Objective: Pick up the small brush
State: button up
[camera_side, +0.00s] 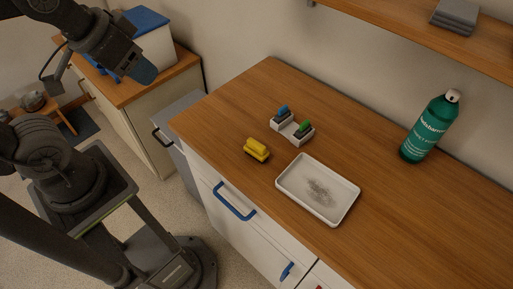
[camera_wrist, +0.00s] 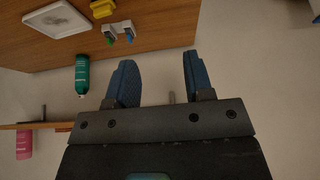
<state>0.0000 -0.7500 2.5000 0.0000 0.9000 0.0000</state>
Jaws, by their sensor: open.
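A yellow brush-like block (camera_side: 257,150) lies on the wooden counter, left of the tray; it also shows at the top of the wrist view (camera_wrist: 103,8). A small white holder (camera_side: 292,127) behind it carries a blue-topped piece (camera_side: 281,112) and a green-topped piece (camera_side: 304,126), which also look like small brushes. I cannot tell for sure which is the small brush. My gripper (camera_side: 140,71), with blue fingers, is high at the upper left, well away from the counter. In the wrist view its fingers (camera_wrist: 158,72) are apart with nothing between them.
A white tray (camera_side: 287,183) with a grey smudge sits on the counter (camera_side: 420,215). A green bottle (camera_side: 428,130) stands behind it at the right. A shelf (camera_side: 410,33) overhangs the back. A white bin with a blue lid (camera_side: 147,20) stands near my gripper.

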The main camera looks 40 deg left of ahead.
jog(key=shift+o, duration=1.2)
jog(key=m+g, duration=0.6)
jog(key=m, duration=1.1)
send_over(256, 143)
notch_tip(256, 143, down, 9)
notch_tip(256, 143, down, 14)
jog(key=shift+r, duration=0.2)
jog(key=c, duration=1)
jog(key=shift+r, duration=0.1)
